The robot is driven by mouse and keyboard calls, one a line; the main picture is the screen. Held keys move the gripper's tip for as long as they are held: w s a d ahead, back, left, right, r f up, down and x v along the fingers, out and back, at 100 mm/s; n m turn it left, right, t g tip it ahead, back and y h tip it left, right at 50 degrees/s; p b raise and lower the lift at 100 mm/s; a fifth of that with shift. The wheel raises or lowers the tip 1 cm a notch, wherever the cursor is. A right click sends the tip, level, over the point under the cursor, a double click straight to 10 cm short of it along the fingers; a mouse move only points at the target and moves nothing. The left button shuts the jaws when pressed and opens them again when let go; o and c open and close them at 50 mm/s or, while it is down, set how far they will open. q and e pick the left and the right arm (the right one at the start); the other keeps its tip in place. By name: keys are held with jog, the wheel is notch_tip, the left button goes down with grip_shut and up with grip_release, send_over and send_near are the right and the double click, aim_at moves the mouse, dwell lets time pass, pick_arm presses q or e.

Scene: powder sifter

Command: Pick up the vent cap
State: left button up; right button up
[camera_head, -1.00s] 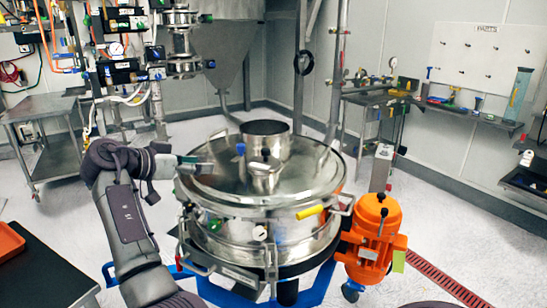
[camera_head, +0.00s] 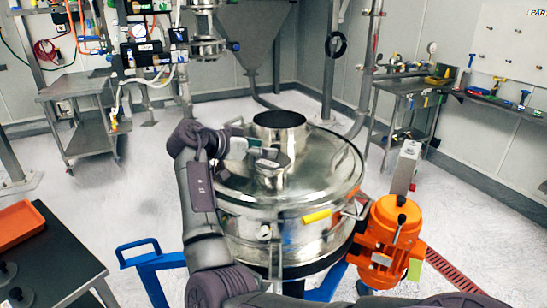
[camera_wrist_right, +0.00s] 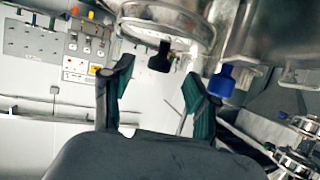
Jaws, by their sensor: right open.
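The wide steel sifter lid (camera_head: 325,165) lies in the middle of the head view. A short steel fitting (camera_head: 272,179), apparently the vent cap, stands on it; my gripper partly covers its top. In the wrist view, which looks upside down, a steel fitting (camera_wrist_right: 165,32) carries a black knob (camera_wrist_right: 160,58). My right gripper (camera_head: 262,152) reaches in over the lid at the fitting. In the wrist view the right gripper (camera_wrist_right: 158,75) is open, and the knob appears between its two green-padded fingers, with no contact visible. My left gripper is not in view.
A blue knob (camera_wrist_right: 221,80) stands close beside one finger. An open steel pipe (camera_head: 280,128) rises behind the fitting. A yellow handle (camera_head: 317,216) and an orange motor (camera_head: 390,235) are at right. A black table (camera_head: 60,260) with an orange tray (camera_head: 20,225) is at left.

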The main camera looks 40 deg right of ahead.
aim_at(273, 146)
jog(key=p+x, duration=0.2)
jog(key=x, duration=0.2)
jog(key=shift+p, duration=0.35)
jog(key=shift+d+f, duration=0.4)
jog(key=shift+d, duration=0.1)
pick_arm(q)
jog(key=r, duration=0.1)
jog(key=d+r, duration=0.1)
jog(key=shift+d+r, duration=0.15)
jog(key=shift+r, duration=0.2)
pick_arm(e)
jog(key=shift+a, duration=0.1)
jog(key=shift+c, duration=0.2)
jog(key=c, duration=0.3)
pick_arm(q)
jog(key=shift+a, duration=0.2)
pick_arm(e)
jog(key=shift+r, duration=0.1)
grip_shut()
